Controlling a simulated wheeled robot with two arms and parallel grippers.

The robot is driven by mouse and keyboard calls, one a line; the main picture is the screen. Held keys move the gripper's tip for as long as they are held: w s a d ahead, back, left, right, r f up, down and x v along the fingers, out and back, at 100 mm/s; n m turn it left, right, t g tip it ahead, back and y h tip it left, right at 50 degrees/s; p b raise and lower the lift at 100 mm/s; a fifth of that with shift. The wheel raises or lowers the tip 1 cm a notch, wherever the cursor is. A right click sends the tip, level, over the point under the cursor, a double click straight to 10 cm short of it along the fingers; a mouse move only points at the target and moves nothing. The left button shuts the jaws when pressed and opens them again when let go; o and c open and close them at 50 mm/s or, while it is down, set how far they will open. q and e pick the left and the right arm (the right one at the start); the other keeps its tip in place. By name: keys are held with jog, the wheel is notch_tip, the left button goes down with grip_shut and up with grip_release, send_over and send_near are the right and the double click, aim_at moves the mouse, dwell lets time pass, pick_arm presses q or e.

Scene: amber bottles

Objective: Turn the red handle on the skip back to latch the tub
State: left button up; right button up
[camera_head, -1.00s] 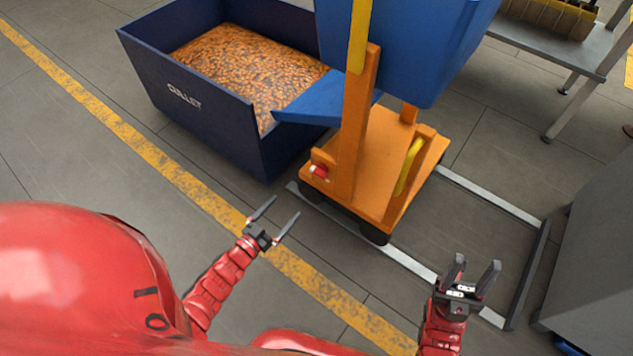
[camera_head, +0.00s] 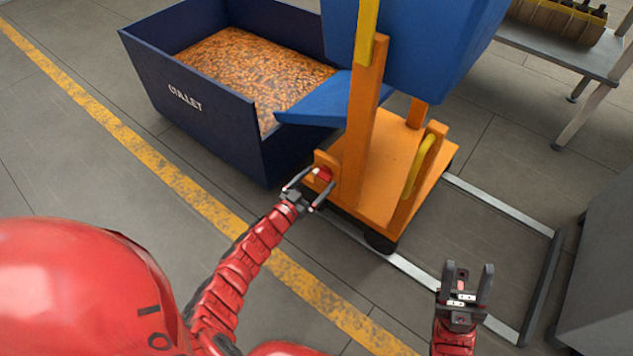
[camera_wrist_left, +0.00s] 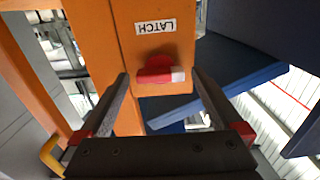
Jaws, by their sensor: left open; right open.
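The red handle (camera_head: 324,174) sits low on the side of the orange skip frame (camera_head: 367,120). The blue tub (camera_head: 425,50) is on the frame. My right gripper (camera_head: 467,272) is open and empty, lower right.
A dark blue CULLET bin (camera_head: 190,110) full of amber pieces stands left of the skip. A yellow handle (camera_head: 420,165) is on the frame's right. Metal floor rails (camera_head: 500,205) run beside the skip. A grey cabinet (camera_head: 605,270) stands at right.

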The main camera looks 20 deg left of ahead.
pick_arm(q)
jog(key=shift+c, duration=0.2)
jog(key=c, duration=1.3)
jog(key=shift+o, duration=0.2)
